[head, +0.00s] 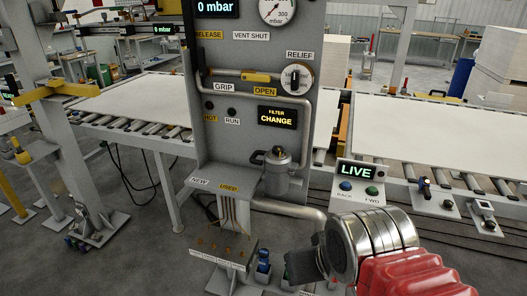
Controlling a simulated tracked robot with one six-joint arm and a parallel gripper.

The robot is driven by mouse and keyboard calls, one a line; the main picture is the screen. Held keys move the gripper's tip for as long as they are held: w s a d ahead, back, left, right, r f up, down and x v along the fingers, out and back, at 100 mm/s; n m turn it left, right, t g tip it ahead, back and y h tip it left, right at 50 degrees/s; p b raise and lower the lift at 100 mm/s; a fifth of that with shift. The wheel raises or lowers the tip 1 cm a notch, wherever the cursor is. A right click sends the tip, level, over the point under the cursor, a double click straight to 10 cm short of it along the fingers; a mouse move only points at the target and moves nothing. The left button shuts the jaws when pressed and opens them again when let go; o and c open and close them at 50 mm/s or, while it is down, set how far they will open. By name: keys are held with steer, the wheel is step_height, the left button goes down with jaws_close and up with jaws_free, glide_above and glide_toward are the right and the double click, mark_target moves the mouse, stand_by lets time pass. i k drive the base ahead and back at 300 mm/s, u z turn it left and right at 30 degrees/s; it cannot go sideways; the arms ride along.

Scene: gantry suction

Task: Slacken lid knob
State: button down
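The filter pot (281,178) is a grey metal canister low on the front of the grey control panel (225,140). A small dark knob (277,151) shows on top of its lid; how tight it is cannot be told. My gripper (303,264) is at the bottom, below and right of the pot and apart from it. Its dark end points left beyond a shiny metal wrist and red sleeve. I cannot make out whether its fingers are open or shut.
A pipe (290,208) runs below the pot, and a valve handle (257,77) sits above it beside GRIP and OPEN labels. The display reads FILTER CHANGE (277,116); the gauge readout shows 0 mbar. A LIVE box (357,172) stands right. Roller conveyors with pale sheets flank the panel.

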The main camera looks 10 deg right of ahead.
mark_target(278, 150)
steer(key=i, duration=0.85)
steer(key=u, duration=0.05)
